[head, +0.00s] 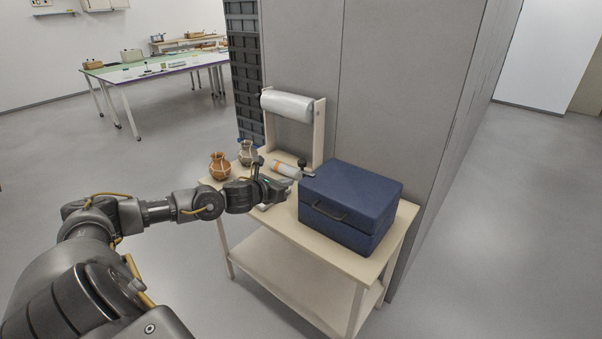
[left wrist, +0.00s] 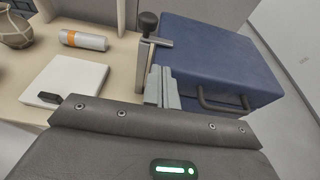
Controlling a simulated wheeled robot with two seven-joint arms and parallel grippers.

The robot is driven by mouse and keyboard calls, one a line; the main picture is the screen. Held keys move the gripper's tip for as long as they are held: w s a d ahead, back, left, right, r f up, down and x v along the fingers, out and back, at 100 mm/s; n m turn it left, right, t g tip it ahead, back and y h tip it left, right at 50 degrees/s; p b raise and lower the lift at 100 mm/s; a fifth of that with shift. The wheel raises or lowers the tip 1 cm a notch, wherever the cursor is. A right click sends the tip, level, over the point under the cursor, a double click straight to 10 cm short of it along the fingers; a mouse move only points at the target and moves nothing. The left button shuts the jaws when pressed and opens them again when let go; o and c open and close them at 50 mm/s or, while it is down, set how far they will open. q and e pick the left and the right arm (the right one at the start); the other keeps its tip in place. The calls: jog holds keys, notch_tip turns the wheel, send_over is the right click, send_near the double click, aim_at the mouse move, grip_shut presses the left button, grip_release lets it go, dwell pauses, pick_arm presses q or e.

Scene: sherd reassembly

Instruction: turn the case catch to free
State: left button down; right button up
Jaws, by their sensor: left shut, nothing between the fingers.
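The blue case (head: 350,205) stands shut on the right part of a small wooden table, its dark handle (head: 325,211) on the front face. It also shows in the left wrist view (left wrist: 215,55). A metal post with a short bar and black knob (left wrist: 148,22), apparently the catch, stands at the case's left side; the knob shows in the head view too (head: 302,162). My left gripper (left wrist: 162,80) is shut and empty, its fingertips close to the post and the case's left edge. I cannot tell whether they touch. My right gripper is not in view.
On the table (head: 375,264) stand a brown pot (head: 219,166) and a grey pot (head: 248,152). A white cylinder with an orange band (left wrist: 84,40) and a flat white block (left wrist: 66,84) lie left of the case. A roll stand (head: 287,105) and grey wall are behind.

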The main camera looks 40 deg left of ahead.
aim_at(308, 173)
pick_arm(q)
jog(key=x, duration=0.2)
jog(key=p+x, duration=0.1)
jog(key=x, duration=0.1)
jog(key=r+x, duration=0.1)
jog(key=x, duration=0.1)
jog(key=shift+w, duration=0.25)
jog(key=shift+p+x, duration=0.45)
jog(key=shift+x, duration=0.4)
